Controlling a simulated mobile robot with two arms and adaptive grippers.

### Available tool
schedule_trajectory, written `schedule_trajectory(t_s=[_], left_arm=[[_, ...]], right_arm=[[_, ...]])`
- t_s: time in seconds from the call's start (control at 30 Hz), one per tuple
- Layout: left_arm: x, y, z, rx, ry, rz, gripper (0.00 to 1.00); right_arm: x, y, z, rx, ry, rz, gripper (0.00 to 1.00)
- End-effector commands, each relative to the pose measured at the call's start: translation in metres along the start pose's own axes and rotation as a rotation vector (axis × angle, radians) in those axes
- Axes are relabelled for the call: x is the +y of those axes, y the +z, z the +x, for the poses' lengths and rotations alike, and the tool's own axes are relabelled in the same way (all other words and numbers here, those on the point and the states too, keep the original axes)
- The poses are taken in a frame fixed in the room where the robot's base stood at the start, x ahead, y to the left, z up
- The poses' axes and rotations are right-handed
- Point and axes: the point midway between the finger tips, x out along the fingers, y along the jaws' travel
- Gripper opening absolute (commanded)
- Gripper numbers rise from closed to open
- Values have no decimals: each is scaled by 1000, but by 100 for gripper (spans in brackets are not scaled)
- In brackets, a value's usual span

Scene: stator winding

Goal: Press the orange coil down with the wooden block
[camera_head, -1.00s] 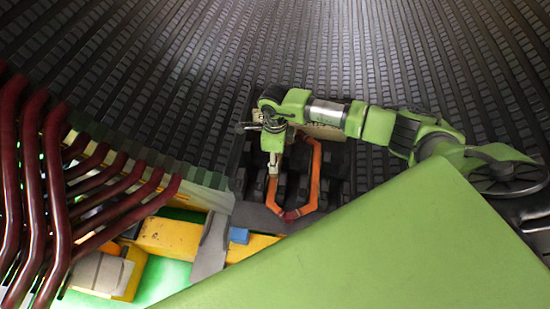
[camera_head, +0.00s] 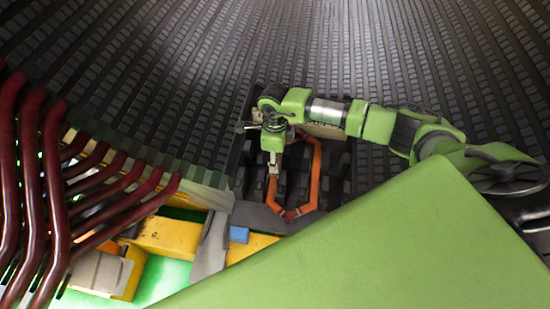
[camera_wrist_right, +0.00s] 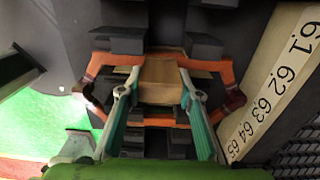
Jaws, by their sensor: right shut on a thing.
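The orange coil (camera_head: 315,178) is a long closed loop lying along the dark slotted wall in the head view. In the wrist view, the orange coil (camera_wrist_right: 98,66) runs on both sides of the gripper and behind it. My right gripper (camera_head: 273,172) hangs at the coil's left side. In the wrist view, its teal fingers (camera_wrist_right: 160,84) are shut on the tan wooden block (camera_wrist_right: 158,92). The block overlaps the coil's middle there; whether it touches the coil is unclear. My left gripper is not in view.
A pale numbered strip (camera_wrist_right: 268,88) stands right of the coil in the wrist view. Dark red bent bars (camera_head: 52,185) rise at the left of the head view. Yellow beams (camera_head: 165,238) and a small blue block (camera_head: 239,235) lie below.

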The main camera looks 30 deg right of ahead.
Motion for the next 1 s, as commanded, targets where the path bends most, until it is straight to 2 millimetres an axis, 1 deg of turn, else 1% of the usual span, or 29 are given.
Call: schedule_trajectory(t_s=[1.0], left_arm=[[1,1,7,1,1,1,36]], right_arm=[[0,0,7,1,0,0,0]])
